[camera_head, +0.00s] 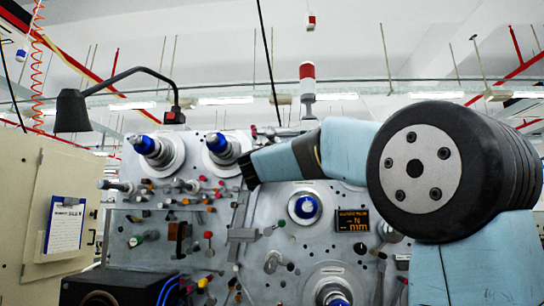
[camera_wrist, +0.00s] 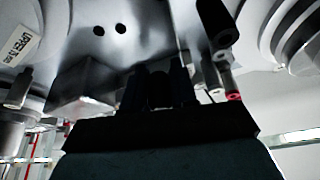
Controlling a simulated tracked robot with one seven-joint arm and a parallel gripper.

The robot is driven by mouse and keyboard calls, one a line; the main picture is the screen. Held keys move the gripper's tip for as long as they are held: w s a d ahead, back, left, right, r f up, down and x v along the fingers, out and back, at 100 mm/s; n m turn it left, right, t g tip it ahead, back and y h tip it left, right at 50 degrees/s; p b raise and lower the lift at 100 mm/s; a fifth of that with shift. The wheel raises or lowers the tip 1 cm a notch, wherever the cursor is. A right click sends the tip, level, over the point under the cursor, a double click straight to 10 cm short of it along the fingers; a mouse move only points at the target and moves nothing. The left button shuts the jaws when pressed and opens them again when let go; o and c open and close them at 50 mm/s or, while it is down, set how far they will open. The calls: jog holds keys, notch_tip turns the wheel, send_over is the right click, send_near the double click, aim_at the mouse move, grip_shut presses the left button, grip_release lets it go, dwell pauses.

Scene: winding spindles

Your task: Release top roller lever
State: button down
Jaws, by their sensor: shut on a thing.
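The winding machine's grey panel (camera_head: 335,245) is full of rollers, knobs and levers. My gripper (camera_head: 246,170) is at the upper middle of it, in front of the panel, with its black end below and right of a blue-capped spindle (camera_head: 219,145). In the wrist view my gripper (camera_wrist: 160,88) is dark and closed around a small dark part, which I take to be the top roller lever. The gripper and deep shadow hide most of that lever, so its angle cannot be told.
A blue-capped spindle (camera_head: 305,207) and a lit display (camera_head: 352,220) are right of my gripper. A black cylindrical part (camera_wrist: 212,18) and a red-tipped rod (camera_wrist: 232,90) stand close by in the wrist view. A cream cabinet (camera_head: 30,210) and a lamp (camera_head: 72,110) are at left.

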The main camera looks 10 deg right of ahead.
jog(key=c, duration=1)
grip_release()
jog(key=shift+a, duration=0.1)
jog(key=v, duration=1.3)
jog(key=shift+s+a+f, duration=0.1)
jog(key=shift+s+f, duration=0.15)
jog(key=shift+s, duration=0.1)
